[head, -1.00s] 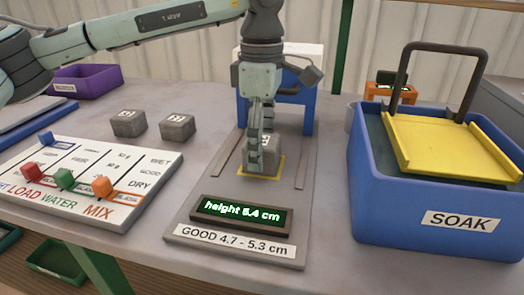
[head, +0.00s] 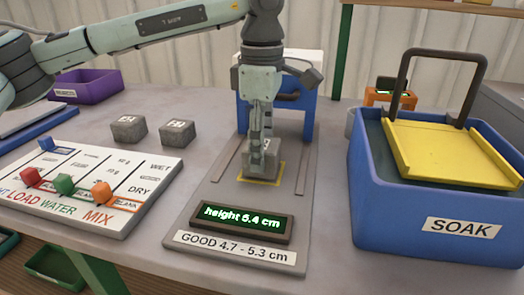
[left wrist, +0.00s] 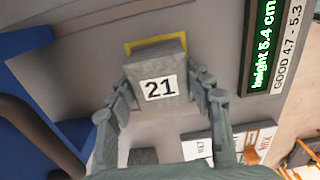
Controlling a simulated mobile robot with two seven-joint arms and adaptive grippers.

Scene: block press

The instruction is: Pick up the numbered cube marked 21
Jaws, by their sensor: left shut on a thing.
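The grey cube marked 21 (left wrist: 160,90) is between the fingers of my left gripper (left wrist: 166,100), its label facing the left wrist camera. In the head view, the left gripper (head: 262,148) points down and is shut on the cube (head: 260,162) at the yellow-outlined square of the measuring plate (head: 230,200). The fingers hide part of the cube, and I cannot tell if it still touches the plate. The plate's display (head: 242,221) reads height 5.4 cm. My right gripper is not in view.
Two more grey cubes stand to the left, one (head: 129,129) beside the other (head: 177,131). A slider board (head: 150,195) lies at the left front. A blue SOAK tub (head: 400,225) with a yellow tray (head: 440,150) stands at the right. A blue press frame (head: 300,120) rises behind the gripper.

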